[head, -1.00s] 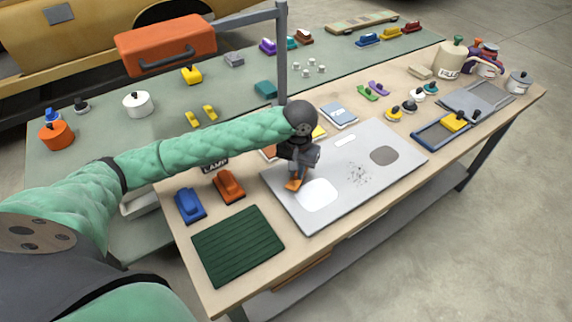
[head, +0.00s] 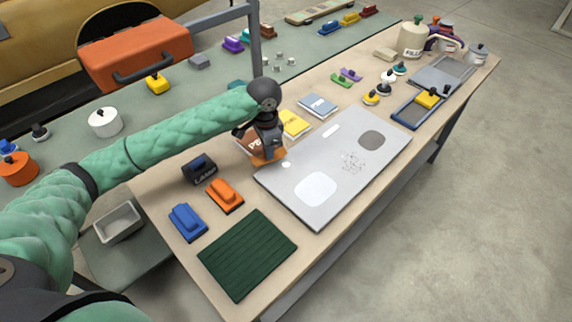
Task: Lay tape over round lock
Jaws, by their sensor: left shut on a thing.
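A silver-grey panel (head: 349,171) lies flat on the bench. It bears a large white rounded patch (head: 315,188), a grey oval patch (head: 371,140), a small white rectangle (head: 330,131), and a cluster of small specks (head: 352,162). A small pale round spot (head: 286,164) sits near its left edge; I cannot tell whether it is the lock or tape over it. My left gripper (head: 267,156) is just left of this spot, shut on a small orange piece, mostly hidden. My right gripper is not in view.
A brown lettered packet (head: 247,141) lies beside my left gripper, partly hidden. Orange (head: 225,195) and blue (head: 187,221) blocks, a black labelled holder (head: 199,169) and a green ribbed mat (head: 247,254) are nearer. A yellow pack (head: 295,123) lies behind the panel.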

